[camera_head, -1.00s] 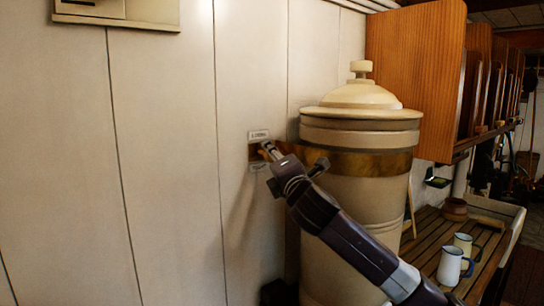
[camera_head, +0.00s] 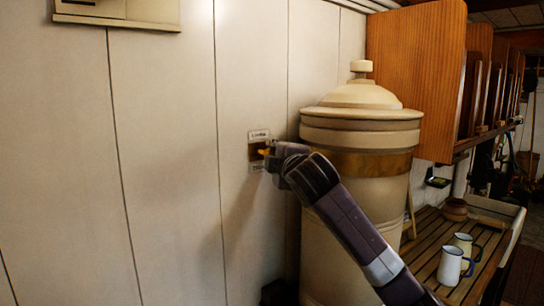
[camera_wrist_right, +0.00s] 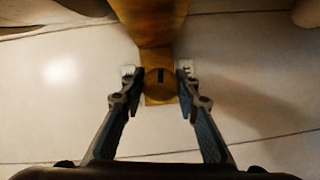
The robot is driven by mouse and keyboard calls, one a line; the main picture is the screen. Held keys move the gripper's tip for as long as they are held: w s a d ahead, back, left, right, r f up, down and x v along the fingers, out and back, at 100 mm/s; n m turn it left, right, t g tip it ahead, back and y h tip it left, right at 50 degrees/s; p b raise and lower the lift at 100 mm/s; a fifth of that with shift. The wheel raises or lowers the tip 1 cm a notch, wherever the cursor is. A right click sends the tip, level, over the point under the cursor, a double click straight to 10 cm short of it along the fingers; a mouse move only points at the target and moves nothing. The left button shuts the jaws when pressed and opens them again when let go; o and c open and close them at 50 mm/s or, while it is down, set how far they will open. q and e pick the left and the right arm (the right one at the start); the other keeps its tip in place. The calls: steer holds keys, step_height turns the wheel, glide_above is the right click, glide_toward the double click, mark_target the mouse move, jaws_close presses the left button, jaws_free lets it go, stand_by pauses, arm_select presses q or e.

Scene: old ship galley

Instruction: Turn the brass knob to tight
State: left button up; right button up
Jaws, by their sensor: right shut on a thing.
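The brass knob (camera_wrist_right: 160,88) is round, with a dark mark on its face. It sits at the end of a brass strip (camera_wrist_right: 152,28) in the right wrist view. My right gripper (camera_wrist_right: 158,76) has one finger on each side of the knob and is shut on it. In the head view, my right gripper (camera_head: 269,155) is at the brass plate (camera_head: 256,152) on the white wall, and its wrist hides most of the knob. Small label plates sit above (camera_head: 259,135) and below (camera_head: 256,168) it; their lettering is too small to read surely. My left gripper is not in view.
A large cream urn (camera_head: 361,135) with a brass band stands close to the right of the plate, behind my right arm. A slatted counter (camera_head: 430,245) with white mugs (camera_head: 452,268) lies at the right, below wooden cabinets (camera_head: 415,75).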

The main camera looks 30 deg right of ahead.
steer(key=m+g+y, duration=0.1)
steer(key=m, duration=0.2)
steer(key=m+g+y, duration=0.1)
steer(key=m, duration=0.1)
steer(key=shift+m+y, duration=0.3)
steer(key=shift+m, duration=0.1)
steer(key=m+y, duration=0.1)
steer(key=m, duration=0.1)
steer(key=shift+f+m+g, duration=0.1)
steer(key=shift+m+g, duration=0.2)
steer(key=shift+m+g+y, duration=0.3)
steer(key=shift+m+y, duration=0.7)
steer(key=shift+m, duration=0.2)
steer(key=o, duration=1.2)
steer(key=shift+c, duration=0.2)
